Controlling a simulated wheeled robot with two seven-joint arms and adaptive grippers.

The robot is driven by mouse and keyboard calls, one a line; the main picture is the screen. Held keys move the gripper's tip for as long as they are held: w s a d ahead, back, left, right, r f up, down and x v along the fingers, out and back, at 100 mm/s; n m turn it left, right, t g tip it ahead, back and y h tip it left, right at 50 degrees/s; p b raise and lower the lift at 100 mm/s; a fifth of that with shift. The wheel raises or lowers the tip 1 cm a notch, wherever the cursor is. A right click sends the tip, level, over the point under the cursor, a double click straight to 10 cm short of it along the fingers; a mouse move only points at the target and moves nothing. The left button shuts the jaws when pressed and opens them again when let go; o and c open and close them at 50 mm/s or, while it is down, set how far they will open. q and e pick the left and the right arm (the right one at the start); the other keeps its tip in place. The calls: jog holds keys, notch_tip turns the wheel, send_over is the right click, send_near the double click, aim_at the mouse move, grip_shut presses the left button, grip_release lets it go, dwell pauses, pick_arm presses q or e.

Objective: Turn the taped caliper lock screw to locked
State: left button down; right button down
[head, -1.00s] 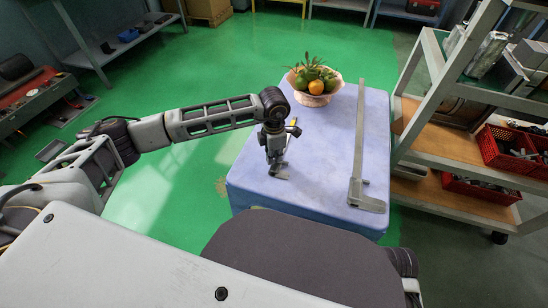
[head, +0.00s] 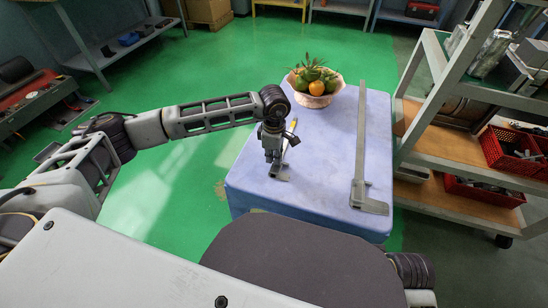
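The grey caliper (head: 360,150) lies on the right part of the pale blue table (head: 310,200). Its long beam points to the back and its jaw end (head: 370,203) is near the front right. The lock screw and its tape are too small to make out. My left gripper (head: 279,174) points down over the left part of the table, to the left of the caliper and apart from it. I cannot tell whether its fingers are open or shut, and I see nothing clearly held. My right gripper is not in view.
A bowl of fruit (head: 315,92) stands at the back of the table. A shelf rack (head: 455,158) with red bins stands close on the right. The table between gripper and caliper is clear.

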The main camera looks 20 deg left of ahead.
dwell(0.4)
pick_arm(q)
jog(key=c, duration=1.7)
grip_release()
jog(key=shift+r, duration=6.05)
jog(key=shift+s, duration=0.1)
